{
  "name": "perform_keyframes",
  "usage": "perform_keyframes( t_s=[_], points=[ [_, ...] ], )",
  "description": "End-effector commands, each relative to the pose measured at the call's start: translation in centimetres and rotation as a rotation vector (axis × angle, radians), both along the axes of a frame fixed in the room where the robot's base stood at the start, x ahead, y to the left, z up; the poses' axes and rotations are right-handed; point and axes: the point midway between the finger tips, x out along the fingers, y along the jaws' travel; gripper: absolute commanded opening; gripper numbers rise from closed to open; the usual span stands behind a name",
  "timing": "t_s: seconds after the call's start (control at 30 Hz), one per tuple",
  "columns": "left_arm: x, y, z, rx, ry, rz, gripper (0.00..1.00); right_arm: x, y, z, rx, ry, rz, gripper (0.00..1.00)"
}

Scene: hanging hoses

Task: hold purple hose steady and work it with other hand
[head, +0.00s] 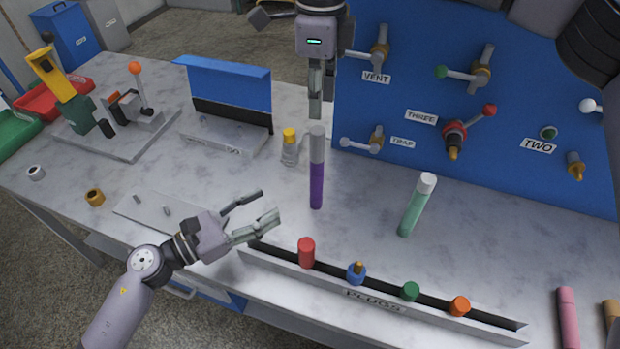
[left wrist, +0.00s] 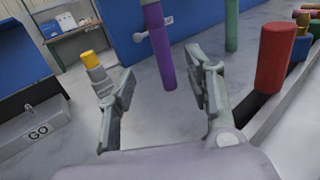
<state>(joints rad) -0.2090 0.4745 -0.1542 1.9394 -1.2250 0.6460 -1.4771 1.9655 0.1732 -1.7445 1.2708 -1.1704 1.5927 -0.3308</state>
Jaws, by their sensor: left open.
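The purple hose (head: 317,186) with a grey upper part is roughly upright above the table, left of the green hose (head: 412,210). In the left wrist view the purple hose (left wrist: 164,62) shows beyond and between my left fingers. My left gripper (head: 270,203) is open and empty, left of the hose and apart from it, its fingers pointing towards it. My right gripper (head: 315,112) points down from above at the hose's grey top end. Its fingers look close together; whether they grip the hose is unclear.
A rail labelled PLUGS (head: 385,297) with several coloured plugs lies along the front. The blue panel (head: 400,100) with valves and levers stands behind. A yellow-capped bottle (head: 289,148) stands left of the hose. A pink hose (head: 568,318) is at front right.

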Motion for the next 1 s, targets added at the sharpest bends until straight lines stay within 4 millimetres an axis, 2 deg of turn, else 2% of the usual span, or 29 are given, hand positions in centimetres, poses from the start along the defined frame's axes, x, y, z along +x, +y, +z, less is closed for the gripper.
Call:
perform_keyframes(
  t_s=[0.4, 0.6, 0.8, 1.0],
  points=[
    [5.1, -6.9, 0.1, -0.004, -0.001, 0.001, 0.48, 0.0, 0.0, 0.0, 0.000, 0.000, 0.000, 0.33],
    [7.1, -9.6, 0.1, -0.004, 0.002, 0.001, 0.48, 0.0, 0.0, 0.0, 0.000, 0.000, 0.000, 0.33],
    [8.1, -11.0, 0.0, -0.002, 0.001, 0.002, 0.48, 0.0, 0.0, 0.0, 0.000, 0.000, 0.000, 0.33],
    [8.3, -11.3, 0.0, -0.001, 0.003, 0.002, 0.48, 0.0, 0.0, 0.0, 0.000, 0.000, 0.000, 0.33]
  ],
)
